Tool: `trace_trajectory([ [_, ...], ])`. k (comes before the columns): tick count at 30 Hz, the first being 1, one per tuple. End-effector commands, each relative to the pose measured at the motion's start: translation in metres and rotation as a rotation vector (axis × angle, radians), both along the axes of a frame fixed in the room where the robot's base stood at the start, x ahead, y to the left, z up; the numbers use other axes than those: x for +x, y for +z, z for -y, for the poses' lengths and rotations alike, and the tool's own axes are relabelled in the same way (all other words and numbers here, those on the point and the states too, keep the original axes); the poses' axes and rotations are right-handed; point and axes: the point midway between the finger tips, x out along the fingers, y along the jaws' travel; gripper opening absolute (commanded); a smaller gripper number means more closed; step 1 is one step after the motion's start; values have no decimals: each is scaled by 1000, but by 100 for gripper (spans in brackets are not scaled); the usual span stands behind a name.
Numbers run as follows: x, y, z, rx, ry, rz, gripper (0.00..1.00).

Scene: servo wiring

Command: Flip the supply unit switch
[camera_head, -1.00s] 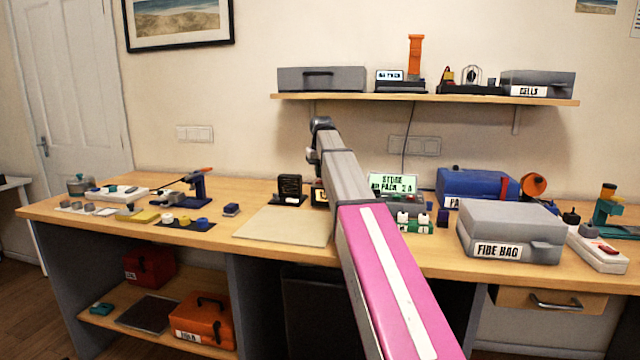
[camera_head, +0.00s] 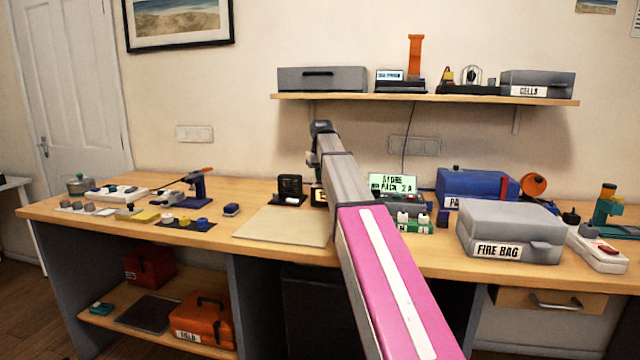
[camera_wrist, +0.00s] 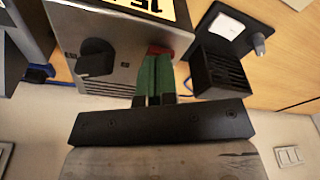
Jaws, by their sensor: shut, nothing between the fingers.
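The supply unit (camera_wrist: 120,25) is a grey box with a yellow display, a black knob (camera_wrist: 95,58) and a red switch (camera_wrist: 160,50) on its face, seen in the wrist view. My gripper (camera_wrist: 154,60) has green fingers that are closed together and empty. Their tips are right at the red switch and partly cover it; I cannot tell whether they touch it or which way it is set. In the head view the unit's yellow display (camera_head: 320,197) shows beside my arm, which hides most of the unit. My gripper is hidden there.
A black ribbed box (camera_wrist: 222,72) on a dark plate stands close beside the fingers in the wrist view. In the head view, a board (camera_head: 285,226) lies left of my arm, and a grey fire bag box (camera_head: 510,225) stands right. A shelf (camera_head: 430,98) hangs above.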

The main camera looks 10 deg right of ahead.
Motion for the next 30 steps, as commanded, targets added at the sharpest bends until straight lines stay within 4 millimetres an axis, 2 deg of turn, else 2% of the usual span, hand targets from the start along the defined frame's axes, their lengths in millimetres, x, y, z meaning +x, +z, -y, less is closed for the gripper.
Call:
trace_trajectory([
  [14, 0, 0, 0, 0, 0, 0, 0],
  [30, 1, 35, 0, 0, 0, 1, 0],
])
